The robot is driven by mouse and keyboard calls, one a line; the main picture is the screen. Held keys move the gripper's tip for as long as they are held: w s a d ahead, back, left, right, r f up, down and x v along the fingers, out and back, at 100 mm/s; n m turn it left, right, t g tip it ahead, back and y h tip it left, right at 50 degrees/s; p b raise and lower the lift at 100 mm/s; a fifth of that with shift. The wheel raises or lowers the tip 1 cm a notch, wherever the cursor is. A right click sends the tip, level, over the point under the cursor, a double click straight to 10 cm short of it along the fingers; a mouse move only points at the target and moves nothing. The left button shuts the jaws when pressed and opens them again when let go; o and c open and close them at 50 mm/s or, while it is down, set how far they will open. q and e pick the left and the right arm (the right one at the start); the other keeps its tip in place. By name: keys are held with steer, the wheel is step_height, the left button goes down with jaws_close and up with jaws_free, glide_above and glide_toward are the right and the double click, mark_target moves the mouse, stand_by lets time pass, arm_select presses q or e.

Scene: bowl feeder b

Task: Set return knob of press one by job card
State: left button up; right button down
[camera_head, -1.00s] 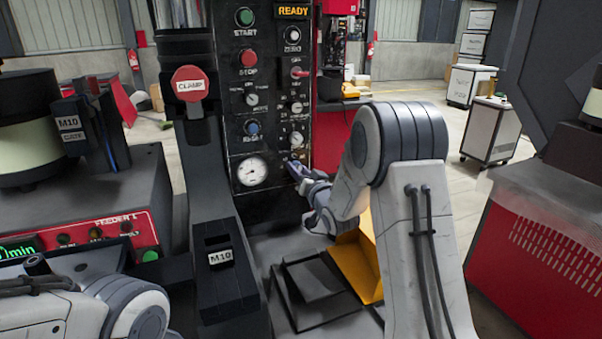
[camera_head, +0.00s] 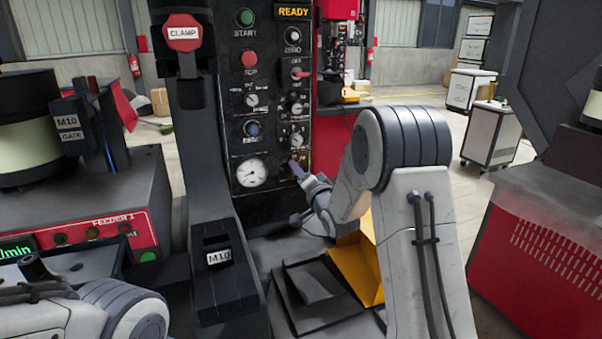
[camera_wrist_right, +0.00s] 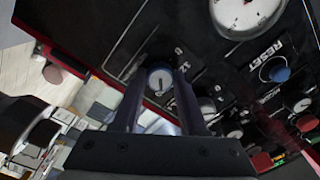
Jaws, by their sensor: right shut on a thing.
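The black control panel (camera_head: 268,110) of the press stands upright at centre, with READY lit on its display. My right gripper (camera_head: 296,168) is at the lowest knob of the panel's right column and mostly hides it in the head view. In the right wrist view, the round knob (camera_wrist_right: 160,80) sits between the two fingers of my right gripper (camera_wrist_right: 161,94), which is shut on it. Numbers stand around the knob; its name and exact setting are too small to read. My left arm shows at lower left, but its gripper is not in view. No job card is readable.
A gauge (camera_head: 251,173) and a blue RESET button (camera_head: 252,128) are left of the gripped knob. A red CLAMP part (camera_head: 183,32) is at upper left. A yellow chute (camera_head: 358,265) and dark tray (camera_head: 318,293) lie below. The feeder (camera_head: 100,200) is at left.

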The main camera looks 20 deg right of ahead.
stand_by(0.3)
steer(key=shift+c, duration=2.2)
jaws_free()
steer(key=s+b, duration=0.1)
steer(key=s, duration=0.9)
steer(key=shift+s+d+f+b, duration=0.15)
steer(key=shift+s+d+b, duration=0.1)
steer(key=shift+d+b, duration=0.05)
